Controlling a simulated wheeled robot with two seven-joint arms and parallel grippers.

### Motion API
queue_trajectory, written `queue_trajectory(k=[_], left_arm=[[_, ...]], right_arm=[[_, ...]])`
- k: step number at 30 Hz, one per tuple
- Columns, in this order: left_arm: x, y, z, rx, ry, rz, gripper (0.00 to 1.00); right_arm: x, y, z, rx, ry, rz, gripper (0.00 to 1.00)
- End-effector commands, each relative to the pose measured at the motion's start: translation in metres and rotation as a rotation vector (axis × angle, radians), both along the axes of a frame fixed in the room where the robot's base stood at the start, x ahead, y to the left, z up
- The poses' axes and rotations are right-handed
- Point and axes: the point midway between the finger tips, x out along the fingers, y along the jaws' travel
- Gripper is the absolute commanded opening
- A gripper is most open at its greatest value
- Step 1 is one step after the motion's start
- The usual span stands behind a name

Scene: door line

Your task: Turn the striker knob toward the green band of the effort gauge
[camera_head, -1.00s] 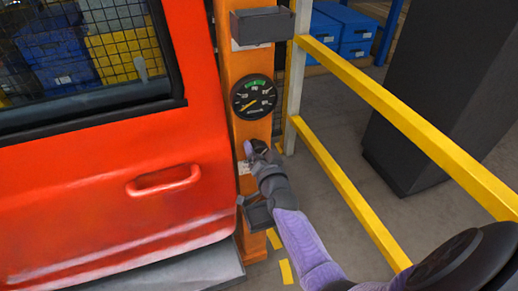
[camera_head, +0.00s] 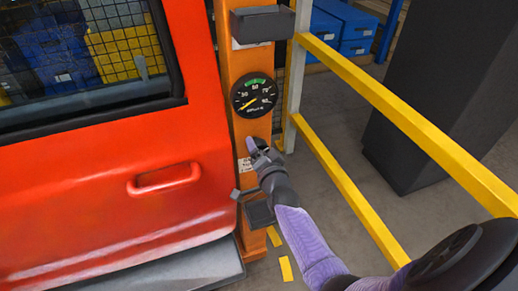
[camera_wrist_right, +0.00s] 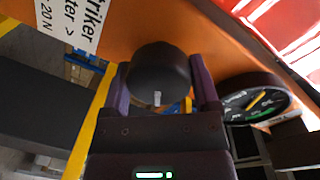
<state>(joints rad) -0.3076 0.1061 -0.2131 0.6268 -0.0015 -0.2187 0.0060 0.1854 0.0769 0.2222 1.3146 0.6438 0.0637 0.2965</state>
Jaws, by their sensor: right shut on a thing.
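The striker knob (camera_wrist_right: 160,75) is a dark round knob on the orange post (camera_head: 247,65). It shows clearly in the right wrist view; in the head view my gripper largely hides it. My right gripper (camera_head: 257,150) is at the knob, below the gauge. In the right wrist view its two fingers (camera_wrist_right: 162,80) stand on either side of the knob, shut on it. The effort gauge (camera_head: 254,95) is a black dial with a green band (camera_head: 255,82) at its top. Its yellow needle points to the lower left, away from the band. My left gripper is not in view.
A red vehicle door (camera_head: 110,180) with a handle stands left of the post. A yellow railing (camera_head: 400,110) runs along the right, with a dark cabinet (camera_head: 435,85) behind it. A dark box (camera_head: 262,24) juts from the post above the gauge.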

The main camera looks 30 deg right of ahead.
Motion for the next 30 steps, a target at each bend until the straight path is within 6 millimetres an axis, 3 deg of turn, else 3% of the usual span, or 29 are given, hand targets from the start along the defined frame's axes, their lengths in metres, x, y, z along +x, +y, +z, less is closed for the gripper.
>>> queue_trajectory(k=[1, 2, 5, 14, 24, 30], left_arm=[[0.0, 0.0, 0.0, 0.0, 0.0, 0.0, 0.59], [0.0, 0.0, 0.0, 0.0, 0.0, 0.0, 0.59], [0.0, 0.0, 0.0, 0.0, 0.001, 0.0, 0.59], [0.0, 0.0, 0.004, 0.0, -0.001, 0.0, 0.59], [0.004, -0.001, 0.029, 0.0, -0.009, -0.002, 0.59], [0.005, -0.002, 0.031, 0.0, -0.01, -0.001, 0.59]], right_arm=[[0.0, 0.0, -0.001, 0.001, 0.003, 0.0, 0.19], [0.0, 0.0, -0.001, 0.001, 0.003, 0.0, 0.8], [0.0, 0.0, -0.001, 0.0, 0.002, 0.001, 1.0], [-0.006, 0.002, 0.001, -0.001, 0.002, 0.0, 1.0], [-0.076, 0.021, 0.007, -0.001, 0.004, 0.001, 1.0], [-0.095, 0.027, 0.006, -0.001, 0.002, 0.0, 1.0]])
